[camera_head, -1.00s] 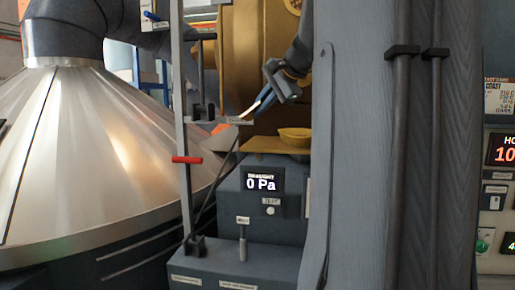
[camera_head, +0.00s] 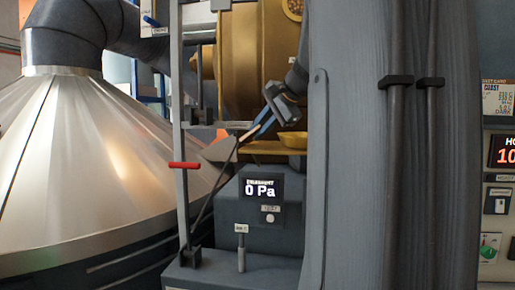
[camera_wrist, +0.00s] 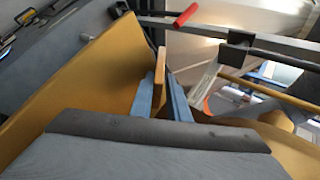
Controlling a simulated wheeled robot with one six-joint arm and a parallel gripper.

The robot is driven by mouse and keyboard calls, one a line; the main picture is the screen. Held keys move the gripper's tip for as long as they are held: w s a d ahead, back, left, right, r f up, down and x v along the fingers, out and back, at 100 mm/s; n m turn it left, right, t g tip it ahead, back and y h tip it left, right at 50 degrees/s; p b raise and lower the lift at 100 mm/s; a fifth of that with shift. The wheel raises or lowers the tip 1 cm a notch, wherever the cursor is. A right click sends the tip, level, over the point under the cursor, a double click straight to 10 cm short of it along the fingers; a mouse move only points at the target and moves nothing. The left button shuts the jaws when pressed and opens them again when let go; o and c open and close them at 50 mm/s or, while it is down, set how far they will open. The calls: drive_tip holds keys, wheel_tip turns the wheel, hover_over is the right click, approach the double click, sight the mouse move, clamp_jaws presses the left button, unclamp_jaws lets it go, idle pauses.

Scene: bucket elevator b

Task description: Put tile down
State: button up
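My gripper (camera_head: 256,128) has blue fingers and points down and left, close above the ochre shelf (camera_head: 262,148) in front of the brass drum. In the wrist view, the fingers (camera_wrist: 160,98) stand either side of a thin tan tile (camera_wrist: 159,90), seen edge-on. They look shut on it. The tile also shows as a small tan strip at the fingertips in the head view (camera_head: 250,131). I cannot tell whether it touches the shelf. A large ochre surface (camera_wrist: 88,78) lies beside the fingers in the wrist view.
A grey upright with a red handle (camera_head: 184,165) stands to the left. Below is a grey box with a "0 Pa" display (camera_head: 262,188). A metal cone (camera_head: 95,165) fills the left.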

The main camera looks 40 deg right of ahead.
drive_tip(key=shift+o, duration=0.4)
drive_tip(key=p+v, duration=0.3)
drive_tip(key=v, duration=0.5)
wheel_tip(320, 180, up, 8)
drive_tip(key=s+p, duration=0.2)
drive_tip(key=p, duration=0.1)
idle(0.4)
drive_tip(key=shift+s, duration=0.15)
